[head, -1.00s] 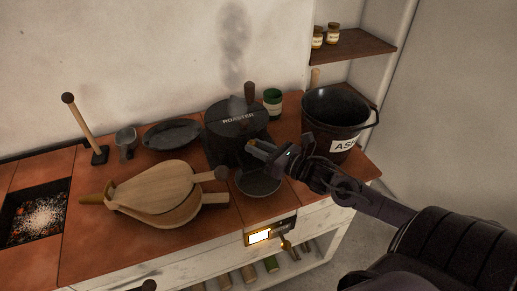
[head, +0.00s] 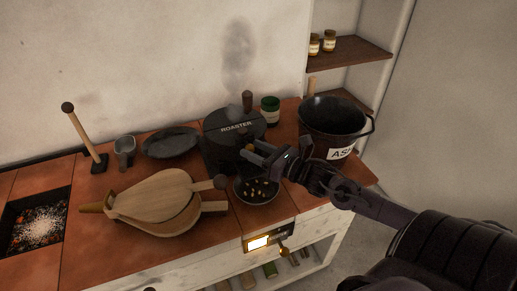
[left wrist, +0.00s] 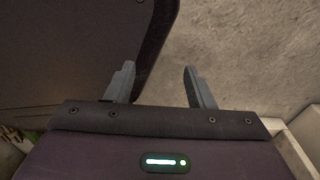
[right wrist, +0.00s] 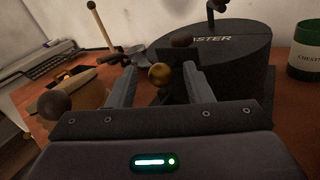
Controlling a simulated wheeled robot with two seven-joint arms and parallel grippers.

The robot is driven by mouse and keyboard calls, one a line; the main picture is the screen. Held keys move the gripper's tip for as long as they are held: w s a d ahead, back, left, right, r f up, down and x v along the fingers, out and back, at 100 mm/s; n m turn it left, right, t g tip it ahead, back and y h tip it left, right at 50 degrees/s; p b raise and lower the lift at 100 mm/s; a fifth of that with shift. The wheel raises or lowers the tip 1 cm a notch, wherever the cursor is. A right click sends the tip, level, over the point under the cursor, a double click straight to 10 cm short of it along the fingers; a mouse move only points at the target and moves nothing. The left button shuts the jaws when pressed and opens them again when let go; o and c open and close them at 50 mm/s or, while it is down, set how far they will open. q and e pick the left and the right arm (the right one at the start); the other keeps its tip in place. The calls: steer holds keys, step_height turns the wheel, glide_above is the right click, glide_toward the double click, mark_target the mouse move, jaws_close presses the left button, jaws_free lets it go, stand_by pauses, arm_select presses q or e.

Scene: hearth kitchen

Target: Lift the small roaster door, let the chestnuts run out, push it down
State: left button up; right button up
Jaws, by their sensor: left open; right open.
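The black roaster (head: 235,128) stands on the tiled counter, with dark smoke above it. Several chestnuts (head: 257,190) lie in the dark pan (head: 243,197) at its front. My right gripper (head: 250,150) is at the roaster's front, above the pan. In the right wrist view its open fingers (right wrist: 160,82) stand on either side of a brass knob (right wrist: 160,75), with a gap showing. A dark upright plate (right wrist: 180,62) shows behind the knob; I cannot tell how high the door sits. My left gripper (left wrist: 157,85) is open and empty, away from the counter.
The ash bucket (head: 333,118) stands close right of my right gripper. Wooden bellows (head: 155,195) lie left of the pan. An ember pit (head: 35,228) is at far left.

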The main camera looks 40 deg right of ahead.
steer(key=shift+s+d+f, duration=0.1)
steer(key=shift+s+d, duration=0.05)
steer(key=shift+s, duration=0.35)
arm_select(q)
steer(key=shift+s+a+r+p, duration=0.1)
steer(key=shift+s+p, duration=0.2)
steer(key=shift+s, duration=0.35)
arm_select(e)
steer(key=v, duration=0.6)
steer(key=shift+s+d, duration=0.15)
steer(key=shift+s, duration=0.25)
arm_select(q)
steer(key=shift+w, duration=0.1)
